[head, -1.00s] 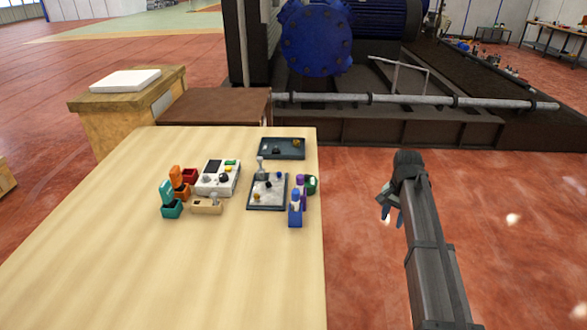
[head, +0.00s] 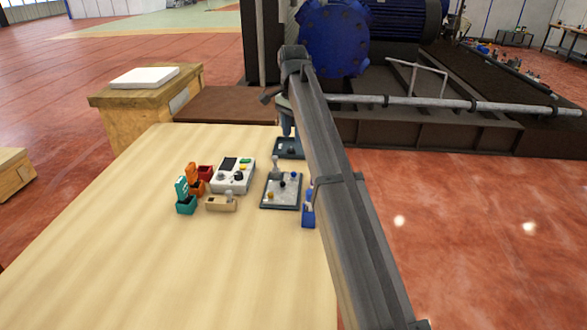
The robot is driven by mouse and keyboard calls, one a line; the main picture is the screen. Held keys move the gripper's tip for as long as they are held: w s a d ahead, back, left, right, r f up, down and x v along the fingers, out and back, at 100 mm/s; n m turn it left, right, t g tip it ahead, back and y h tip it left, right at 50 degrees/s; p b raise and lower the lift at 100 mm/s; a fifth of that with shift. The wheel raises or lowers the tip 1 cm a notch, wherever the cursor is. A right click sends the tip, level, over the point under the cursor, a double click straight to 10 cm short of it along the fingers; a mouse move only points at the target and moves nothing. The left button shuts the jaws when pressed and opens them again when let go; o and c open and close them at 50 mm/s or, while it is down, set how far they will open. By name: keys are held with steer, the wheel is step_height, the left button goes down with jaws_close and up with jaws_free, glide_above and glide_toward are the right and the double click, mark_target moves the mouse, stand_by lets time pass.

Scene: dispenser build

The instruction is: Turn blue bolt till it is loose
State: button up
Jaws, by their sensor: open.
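A small blue bolt (head: 293,175) sits at the upper right of the grey plate with a dark rim (head: 281,204) on the table. A dark knob (head: 282,184) and a yellow piece (head: 270,196) are on the same plate. My gripper (head: 287,132) points down over the dark tray (head: 281,153) at the table's far edge. It is beyond the blue bolt, apart from it, and empty as far as I can see. My arm partly hides the gripper and tray.
A white control box (head: 233,176) and a tan block (head: 221,204) stand left of the plate. Open teal (head: 186,207), orange and red boxes are further left. A blue box (head: 308,217) stands right of the plate, partly behind my arm. The near table (head: 190,270) is clear.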

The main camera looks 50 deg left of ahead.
mark_target(294, 173)
step_height(294, 173, down, 13)
steer(key=shift+w+d+f, duration=0.1)
stand_by(0.4)
jaws_close()
stand_by(0.4)
